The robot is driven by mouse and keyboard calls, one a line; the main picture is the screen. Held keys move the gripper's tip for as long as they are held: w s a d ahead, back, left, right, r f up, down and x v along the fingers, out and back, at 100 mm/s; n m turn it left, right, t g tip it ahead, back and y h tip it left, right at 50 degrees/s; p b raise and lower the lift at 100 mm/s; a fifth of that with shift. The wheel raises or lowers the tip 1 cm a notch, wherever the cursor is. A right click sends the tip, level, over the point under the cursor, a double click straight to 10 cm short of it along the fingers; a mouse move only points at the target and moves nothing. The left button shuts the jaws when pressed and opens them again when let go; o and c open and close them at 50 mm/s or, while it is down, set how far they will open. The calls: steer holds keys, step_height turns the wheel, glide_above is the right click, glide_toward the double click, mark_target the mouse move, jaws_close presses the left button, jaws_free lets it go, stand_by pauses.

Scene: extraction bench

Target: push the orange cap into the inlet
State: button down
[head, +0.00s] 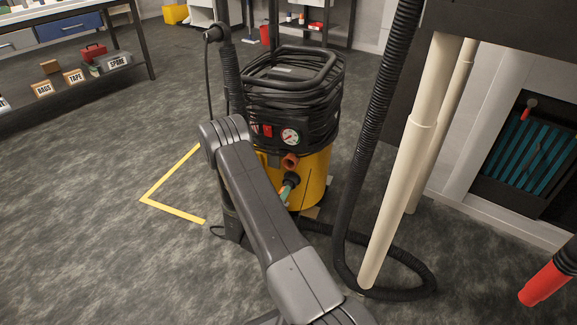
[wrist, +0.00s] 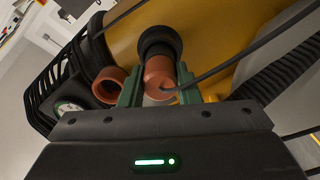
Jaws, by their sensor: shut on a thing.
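The orange cap (wrist: 159,75) is between the green fingers of my gripper (wrist: 159,88) in the wrist view. The fingers are shut on it. The black collar of the inlet (wrist: 160,41) is directly behind the cap, on the yellow body of the extractor (head: 317,180). The cap lines up with the collar and looks close to it or touching; I cannot tell how far in it is. In the head view my gripper (head: 287,189) is at the extractor's front, and my arm hides part of it.
An open orange port (wrist: 108,83) is beside the cap, near the gauge (head: 290,136). A thin black cable crosses close to the fingers in the wrist view. A black hose (head: 350,190) and pale pipes (head: 405,185) stand to the right. Floor at left is clear.

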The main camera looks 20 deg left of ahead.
steer(key=shift+w+d, duration=0.1)
steer(key=shift+w, duration=1.1)
steer(key=c, duration=1)
jaws_free()
steer(key=shift+s, duration=0.1)
steer(key=s+p, duration=0.4)
steer(key=s, duration=0.9)
steer(key=shift+s+a, duration=0.3)
steer(key=shift+a, duration=0.1)
steer(key=w+b, duration=0.1)
steer(key=w, duration=0.3)
steer(key=w+b, duration=0.1)
steer(key=w, duration=0.4)
steer(key=w+b, duration=0.2)
steer(key=w, duration=0.2)
steer(key=shift+w+d, duration=0.4)
steer(key=shift+s, duration=0.45)
steer(key=shift+w, duration=0.1)
